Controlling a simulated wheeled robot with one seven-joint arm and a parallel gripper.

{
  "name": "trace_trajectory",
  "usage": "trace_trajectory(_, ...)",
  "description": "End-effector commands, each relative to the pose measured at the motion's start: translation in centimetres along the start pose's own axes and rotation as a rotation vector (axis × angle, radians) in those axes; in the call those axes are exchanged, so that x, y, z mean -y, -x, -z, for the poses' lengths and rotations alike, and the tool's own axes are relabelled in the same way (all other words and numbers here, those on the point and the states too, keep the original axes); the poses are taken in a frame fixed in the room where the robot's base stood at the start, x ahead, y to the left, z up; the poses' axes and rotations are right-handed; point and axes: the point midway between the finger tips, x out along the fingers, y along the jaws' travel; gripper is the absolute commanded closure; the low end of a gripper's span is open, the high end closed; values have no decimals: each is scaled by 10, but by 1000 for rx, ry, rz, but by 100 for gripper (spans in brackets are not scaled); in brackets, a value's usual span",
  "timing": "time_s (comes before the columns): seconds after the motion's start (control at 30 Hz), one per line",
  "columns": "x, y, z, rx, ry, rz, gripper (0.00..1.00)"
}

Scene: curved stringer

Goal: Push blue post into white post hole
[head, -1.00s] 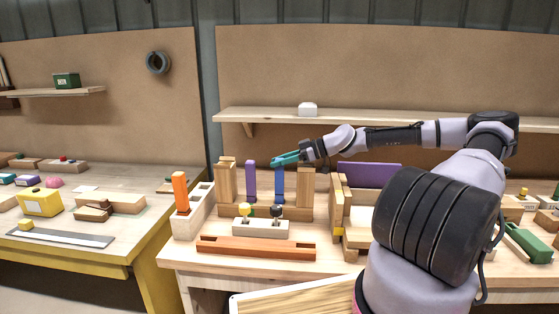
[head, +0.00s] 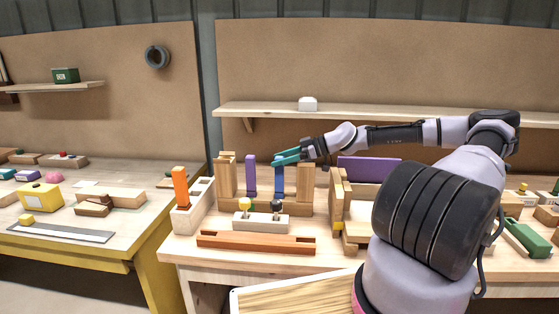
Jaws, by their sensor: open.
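The blue post (head: 280,181) stands upright near the right end of a wooden frame on the workbench, left of a wooden upright. My gripper (head: 286,157) has teal fingers, is open, and is at the top of the blue post. The fingers overlap the post's top in this view; I cannot tell if they touch it. A pale, near-white block (head: 203,197) with square holes stands left of the frame, with an orange post (head: 180,186) upright at its near-left end. I cannot tell whether one of its holes is the white post hole.
A purple post (head: 251,176) stands left of the blue post, between wooden uprights. In front are a light block (head: 262,221) with yellow and dark knobs and a reddish-brown grooved bar (head: 256,243). A wooden rack (head: 349,210) stands at right, beneath my arm.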

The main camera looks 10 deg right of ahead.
Motion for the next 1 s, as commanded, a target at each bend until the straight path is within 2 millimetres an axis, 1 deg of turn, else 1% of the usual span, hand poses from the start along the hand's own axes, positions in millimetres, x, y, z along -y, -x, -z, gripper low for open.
trace_trajectory(0.17,-1,30,-1,0,-1,-5,28)
trace_trajectory(0.3,-1,60,0,0,-1,-5,28)
trace_trajectory(0.4,-1,78,-1,0,0,-5,28)
trace_trajectory(0.5,-1,92,0,0,-1,-3,28)
trace_trajectory(0.6,0,100,0,0,0,-2,28)
trace_trajectory(0.7,0,103,0,0,0,-1,28)
trace_trajectory(1.0,0,104,0,0,0,0,28)
